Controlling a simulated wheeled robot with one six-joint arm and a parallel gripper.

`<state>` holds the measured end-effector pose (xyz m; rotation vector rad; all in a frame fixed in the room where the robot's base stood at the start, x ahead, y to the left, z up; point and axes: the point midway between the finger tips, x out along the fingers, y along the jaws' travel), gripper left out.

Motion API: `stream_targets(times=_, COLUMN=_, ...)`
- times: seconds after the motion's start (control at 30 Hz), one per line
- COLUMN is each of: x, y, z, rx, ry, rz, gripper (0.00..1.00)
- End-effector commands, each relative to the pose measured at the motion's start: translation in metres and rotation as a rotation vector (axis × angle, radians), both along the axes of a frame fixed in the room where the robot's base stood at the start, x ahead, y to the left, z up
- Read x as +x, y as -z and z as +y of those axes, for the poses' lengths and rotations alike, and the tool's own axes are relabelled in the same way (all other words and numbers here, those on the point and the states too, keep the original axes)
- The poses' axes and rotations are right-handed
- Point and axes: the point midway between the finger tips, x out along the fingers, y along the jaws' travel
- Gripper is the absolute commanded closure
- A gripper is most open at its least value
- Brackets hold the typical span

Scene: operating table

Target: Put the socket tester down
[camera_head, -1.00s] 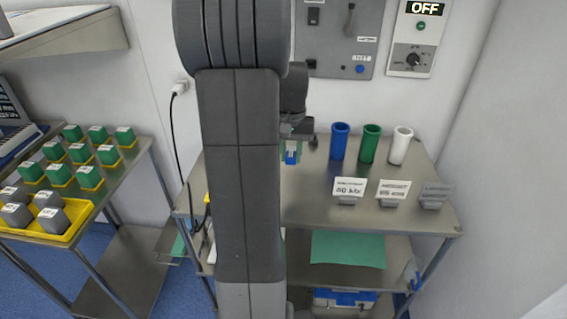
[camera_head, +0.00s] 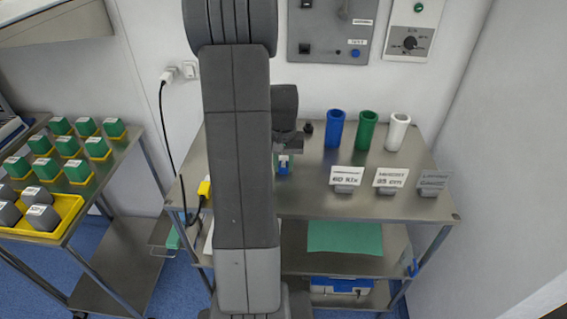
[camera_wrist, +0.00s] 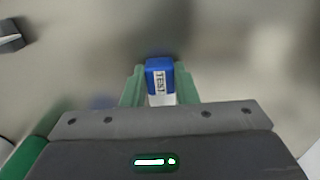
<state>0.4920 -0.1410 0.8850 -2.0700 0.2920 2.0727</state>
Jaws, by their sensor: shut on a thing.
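The socket tester (camera_wrist: 160,80) is a small blue and white block with a TEST label. My gripper (camera_wrist: 160,92) is shut on it, with a green finger on each side. In the head view, the blue tester (camera_head: 283,160) shows just below my gripper (camera_head: 284,164), over the top of the steel cart (camera_head: 310,203). My arm hides part of the cart to the left of it. I cannot tell whether the tester touches the cart top.
Blue (camera_head: 334,130), green (camera_head: 366,131) and white (camera_head: 397,132) cups stand at the back right, with label signs (camera_head: 345,177) in front. A small dark object (camera_head: 308,128) is near the gripper. A yellow item (camera_head: 204,188) lies at the left edge.

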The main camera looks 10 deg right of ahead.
Motion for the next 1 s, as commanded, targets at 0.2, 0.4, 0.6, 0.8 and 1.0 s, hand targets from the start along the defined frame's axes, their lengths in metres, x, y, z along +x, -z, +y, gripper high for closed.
stream_targets(times=0.2, x=0.000, y=0.000, z=0.000, rx=0.000, ry=0.000, rz=-0.001, gripper=1.00)
stream_targets(times=0.4, x=0.000, y=0.002, z=0.000, rx=0.000, ry=0.000, rz=-0.001, gripper=0.56)
stream_targets(times=0.6, x=0.000, y=0.002, z=0.000, rx=0.000, ry=0.000, rz=-0.001, gripper=0.52)
stream_targets(times=0.8, x=0.000, y=-0.004, z=0.000, rx=-0.001, ry=0.000, rz=-0.002, gripper=0.52)
stream_targets(times=1.0, x=0.001, y=-0.038, z=0.000, rx=-0.001, ry=0.000, rz=-0.006, gripper=0.52)
